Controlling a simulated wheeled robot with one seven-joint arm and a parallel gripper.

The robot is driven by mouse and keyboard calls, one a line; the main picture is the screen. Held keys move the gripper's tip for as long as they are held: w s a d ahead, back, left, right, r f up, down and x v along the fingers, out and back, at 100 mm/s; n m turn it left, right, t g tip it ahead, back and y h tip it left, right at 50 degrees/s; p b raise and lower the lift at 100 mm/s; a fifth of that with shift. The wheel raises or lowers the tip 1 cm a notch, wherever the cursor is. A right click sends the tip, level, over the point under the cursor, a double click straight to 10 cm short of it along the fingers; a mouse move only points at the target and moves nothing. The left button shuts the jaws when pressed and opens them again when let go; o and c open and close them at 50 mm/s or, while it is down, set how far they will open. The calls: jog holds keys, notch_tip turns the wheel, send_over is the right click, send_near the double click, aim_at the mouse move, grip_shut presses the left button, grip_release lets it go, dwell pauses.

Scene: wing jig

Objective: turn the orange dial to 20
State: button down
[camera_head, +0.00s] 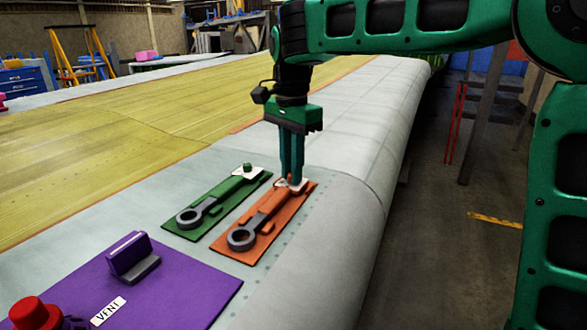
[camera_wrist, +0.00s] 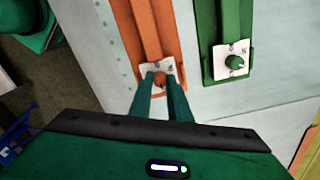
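The orange dial (camera_wrist: 160,80) is a small knob on a white plate at the end of an orange bar. In the wrist view it sits between my two fingertips. My gripper (camera_head: 290,181) points straight down over the far end of the orange panel (camera_head: 238,254), with its fingers a little apart around the dial. I cannot tell whether they touch it. In the head view the fingers mostly hide the dial. The plate's markings are too small to read, so the dial's setting cannot be told.
A green panel (camera_head: 190,233) with a green dial (camera_head: 247,168) lies close by on the left. A purple panel (camera_head: 190,295) marked VENT, with a purple handle and a red knob (camera_head: 36,312), is nearer. The grey wing surface (camera_head: 330,240) right of the orange panel is clear.

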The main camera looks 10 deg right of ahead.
jog(key=shift+d, duration=0.3)
jog(key=shift+a, duration=0.3)
jog(key=n, duration=1.1)
jog(key=shift+n, duration=0.5)
jog(key=c, duration=1.6)
grip_release()
jog(key=shift+c, duration=0.2)
